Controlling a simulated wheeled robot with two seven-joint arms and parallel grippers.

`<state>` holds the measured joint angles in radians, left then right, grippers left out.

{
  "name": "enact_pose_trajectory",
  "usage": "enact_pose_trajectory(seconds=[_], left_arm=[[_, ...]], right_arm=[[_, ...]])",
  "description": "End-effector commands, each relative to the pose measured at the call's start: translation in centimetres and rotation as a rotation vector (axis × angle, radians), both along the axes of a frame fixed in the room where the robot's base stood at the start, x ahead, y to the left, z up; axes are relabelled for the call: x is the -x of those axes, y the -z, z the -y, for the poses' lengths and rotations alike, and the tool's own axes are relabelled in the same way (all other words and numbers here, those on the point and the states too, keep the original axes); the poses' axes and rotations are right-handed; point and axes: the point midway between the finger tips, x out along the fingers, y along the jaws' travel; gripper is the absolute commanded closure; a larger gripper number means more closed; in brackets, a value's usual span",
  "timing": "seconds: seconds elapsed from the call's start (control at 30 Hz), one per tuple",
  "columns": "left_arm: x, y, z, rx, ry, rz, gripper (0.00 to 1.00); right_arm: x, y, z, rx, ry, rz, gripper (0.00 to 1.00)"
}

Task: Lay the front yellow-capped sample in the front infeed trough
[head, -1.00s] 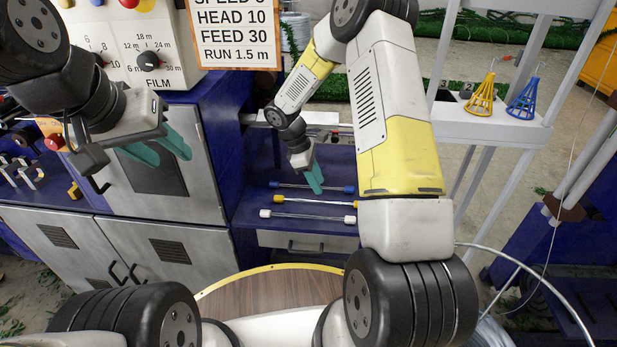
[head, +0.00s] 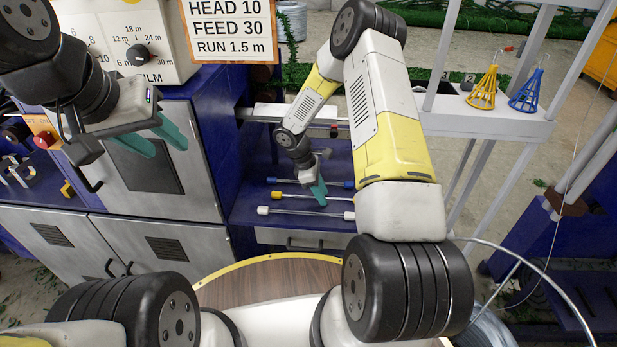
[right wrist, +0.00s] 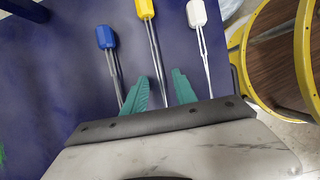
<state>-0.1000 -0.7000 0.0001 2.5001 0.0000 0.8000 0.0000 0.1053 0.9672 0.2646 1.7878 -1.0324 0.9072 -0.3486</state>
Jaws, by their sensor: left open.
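The yellow-capped sample (head: 277,195) is a thin rod lying on the blue shelf (head: 240,212), between a blue-capped sample (head: 272,180) and a white-capped sample (head: 263,210). In the right wrist view its yellow cap (right wrist: 145,9) is at the top, and its rod runs down between my two teal fingers. My right gripper (head: 318,193) is open, its fingers astride the rod; it also shows in the right wrist view (right wrist: 160,75). Contact cannot be told. My left gripper (head: 168,150) is open and empty before the grey cabinet. I cannot make out the front infeed trough for certain.
A metal rail (head: 262,112) crosses behind the blue shelf. A white rack (head: 480,117) at right holds a yellow cone basket (head: 482,93) and a blue one (head: 525,97). A round wooden table (head: 260,285) with a yellow rim is in front.

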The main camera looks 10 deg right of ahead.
Motion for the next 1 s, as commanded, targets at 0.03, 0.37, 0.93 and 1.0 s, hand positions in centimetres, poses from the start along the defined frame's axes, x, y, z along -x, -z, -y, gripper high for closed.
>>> enact_pose_trajectory(seconds=[0.03,0.37,0.93,1.0], left_arm=[[0.0,0.0,0.0,0.000,0.000,0.000,0.58],[0.0,0.0,0.0,0.000,0.000,0.000,0.58],[0.0,0.0,0.0,0.000,0.000,0.000,0.58],[0.0,0.0,0.0,0.000,0.000,0.000,0.58]], right_arm=[[0.0,0.0,0.0,0.000,0.000,0.000,0.66],[0.0,0.0,0.0,0.000,0.000,0.000,1.00],[-0.1,-1.0,0.0,0.001,0.001,0.003,1.00],[-0.1,-1.7,0.0,0.002,0.001,0.002,1.00]])
